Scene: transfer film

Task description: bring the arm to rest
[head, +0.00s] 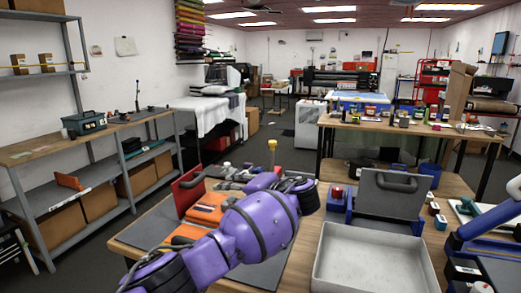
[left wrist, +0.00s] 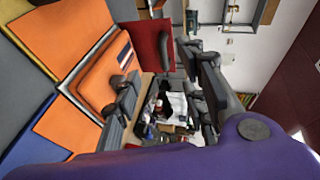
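My left arm is purple and reaches in from the bottom left of the head view, over the work table (head: 130,233). My left gripper (head: 228,177) is dark grey and partly behind the arm's wrist, above the table near the orange sheets (head: 206,208). In the left wrist view the fingers of my left gripper (left wrist: 157,68) stand apart with nothing held between them. The orange sheets also show there (left wrist: 100,82), beside a red upright panel with a dark handle (left wrist: 152,42). My right gripper is not in view.
A white tray (head: 368,262) lies right of my arm, before a blue device with a raised grey plate (head: 387,195). The red panel (head: 188,192) stands left of my gripper. Grey shelves (head: 75,55) line the left wall. A back table (head: 430,128) holds small boxes.

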